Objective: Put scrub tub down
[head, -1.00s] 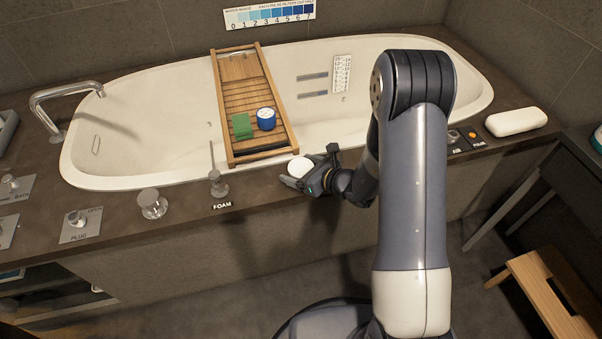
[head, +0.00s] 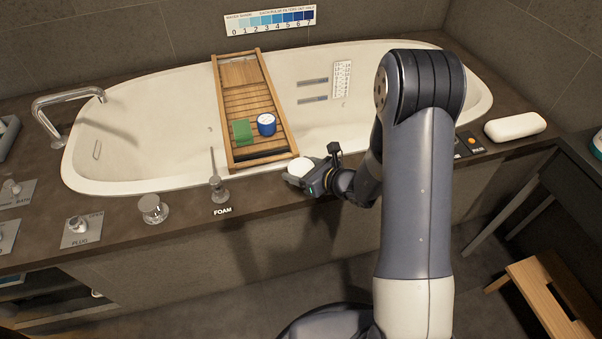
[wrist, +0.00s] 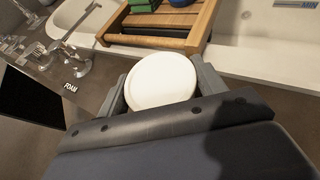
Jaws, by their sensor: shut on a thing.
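The scrub tub, a round white-lidded tub (head: 301,167), is between the fingers of my gripper (head: 300,181), which is shut on it. In the wrist view the white lid (wrist: 161,82) faces the camera, with a grey finger on either side. The gripper is at the front rim of the bathtub, just before the near end of the wooden bath tray (head: 227,131). Whether the tub touches the dark ledge below cannot be told. The tub's sides are mostly hidden by the fingers.
A green block (head: 243,131) and a blue tub with a white top (head: 266,124) sit on the tray. A foam knob (head: 219,188) and a round knob (head: 153,209) stand on the ledge (head: 120,235) to the left. A white pillow (head: 515,127) lies at right.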

